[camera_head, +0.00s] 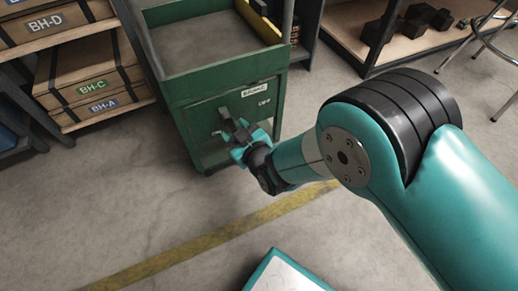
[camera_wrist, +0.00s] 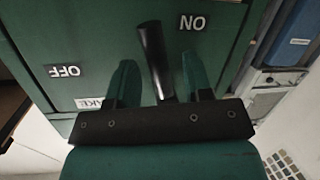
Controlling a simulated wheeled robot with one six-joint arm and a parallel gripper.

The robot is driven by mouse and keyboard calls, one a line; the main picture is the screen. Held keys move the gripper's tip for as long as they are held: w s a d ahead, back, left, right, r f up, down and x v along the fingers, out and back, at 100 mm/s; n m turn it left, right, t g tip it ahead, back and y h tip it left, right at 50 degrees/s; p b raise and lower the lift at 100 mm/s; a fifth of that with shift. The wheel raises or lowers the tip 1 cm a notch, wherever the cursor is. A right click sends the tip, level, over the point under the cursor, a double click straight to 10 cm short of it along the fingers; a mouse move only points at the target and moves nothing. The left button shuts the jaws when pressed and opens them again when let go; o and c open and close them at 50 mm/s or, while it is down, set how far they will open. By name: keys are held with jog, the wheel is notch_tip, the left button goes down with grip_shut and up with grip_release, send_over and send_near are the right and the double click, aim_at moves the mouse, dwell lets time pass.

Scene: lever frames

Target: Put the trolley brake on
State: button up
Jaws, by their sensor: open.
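The green trolley (camera_head: 215,92) stands ahead of me, with a brake panel on its near end. The dark brake lever (camera_wrist: 152,55) shows in the wrist view between an upside-down ON label (camera_wrist: 192,23) and an upside-down OFF label (camera_wrist: 66,71). In the head view the lever (camera_head: 224,113) is small and partly mixed with my gripper's outline. My gripper (camera_head: 237,137) is at the panel, open, with one finger on each side of the lever in the wrist view (camera_wrist: 160,75). I see gaps on both sides; contact is not visible. The lever's base is hidden behind the gripper.
A shelf with labelled boxes (camera_head: 88,80) stands left of the trolley. A shelf with dark blocks (camera_head: 400,32) and a metal stool (camera_head: 490,45) are at the upper right. The concrete floor (camera_head: 100,205) with a yellow line (camera_head: 190,240) is open in front.

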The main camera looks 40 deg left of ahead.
jog(key=b+v, duration=1.3)
jog(key=v, duration=0.2)
jog(key=shift+s+d+b, duration=0.15)
jog(key=shift+d+b, duration=0.1)
jog(key=shift+b, duration=0.1)
